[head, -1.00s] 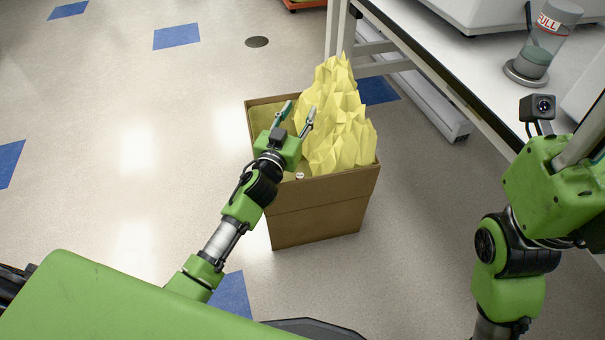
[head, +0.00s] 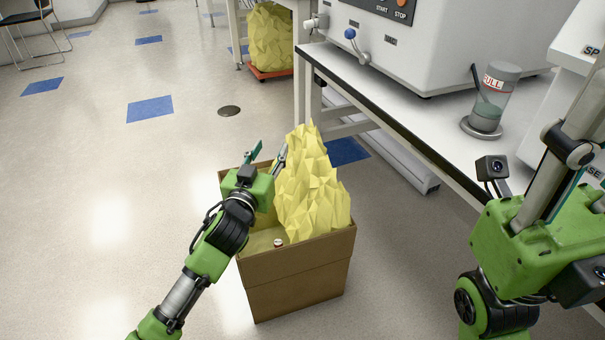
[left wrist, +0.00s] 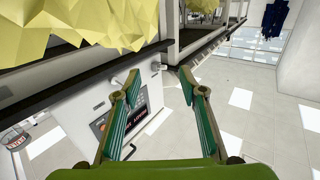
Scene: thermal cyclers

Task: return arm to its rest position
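My left arm reaches in from the lower left of the head view. Its gripper (head: 268,152) is open and empty, with its fingers spread above the cardboard box (head: 298,280), close to the yellow crumpled heap (head: 312,190) in it. In the left wrist view the two green-lined fingers (left wrist: 158,80) stand wide apart with nothing between them. My right arm (head: 530,240) is at the right edge of the head view, beside the bench. Its fingers are outside the picture.
A small white-and-red item (head: 278,242) lies in the box. Another yellow heap (head: 271,40) stands behind.

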